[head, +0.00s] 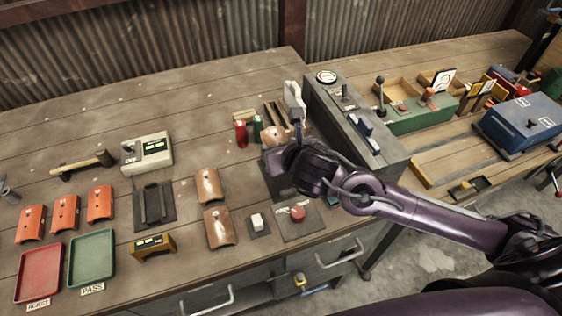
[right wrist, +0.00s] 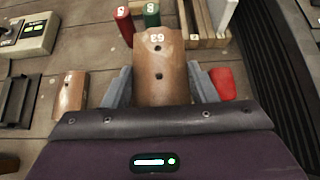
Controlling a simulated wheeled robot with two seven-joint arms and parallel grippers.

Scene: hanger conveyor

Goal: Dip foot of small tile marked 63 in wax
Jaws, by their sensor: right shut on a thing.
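The small tile marked 63 (right wrist: 158,68) is brown, curved and has two dark holes; its number shows at its far end in the right wrist view. My right gripper (right wrist: 158,88) is shut on it, with a grey finger on each side. In the head view the tile (head: 273,134) shows just beyond my right gripper (head: 277,147), over a dark grey box (head: 276,182) on the bench. My wrist partly hides that box, and I cannot see wax or tell whether the tile's foot touches anything. My left gripper is not in view.
Red (head: 241,134) and green (head: 257,127) cylinders stand behind the gripper. A tall grey console (head: 345,120) rises close on its right. Open bench lies at the back left.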

